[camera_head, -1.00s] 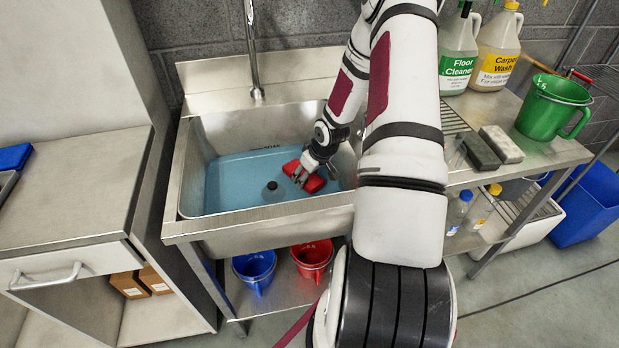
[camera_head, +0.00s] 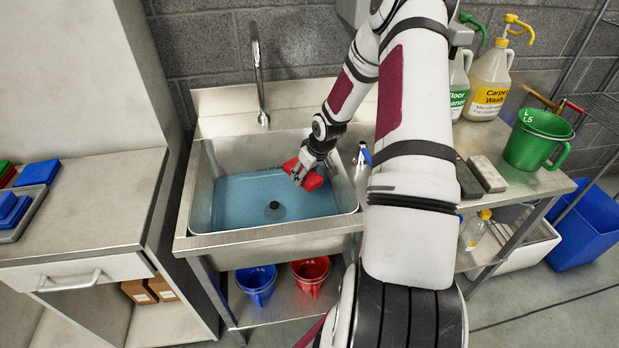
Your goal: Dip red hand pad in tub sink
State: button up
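The red hand pad (camera_head: 309,178) is in the tub sink (camera_head: 185,222), over the right part of the blue water (camera_head: 240,205). My gripper (camera_head: 297,176) reaches down from the upper right and is shut on the pad. The pad sits slightly tilted near the back right of the basin. I cannot tell whether its underside touches the water. My arm hides part of the sink's right side.
A faucet (camera_head: 260,85) rises behind the sink. A blue bucket (camera_head: 257,283) and a red bucket (camera_head: 311,273) stand on the shelf below. A green jug (camera_head: 536,140), grey blocks (camera_head: 487,173) and bottles are at right. A tray with blue pads (camera_head: 15,213) is at left.

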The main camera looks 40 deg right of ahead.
notch_tip(320, 180, up, 13)
jog(key=p, duration=0.6)
jog(key=shift+a, duration=0.1)
dwell(0.6)
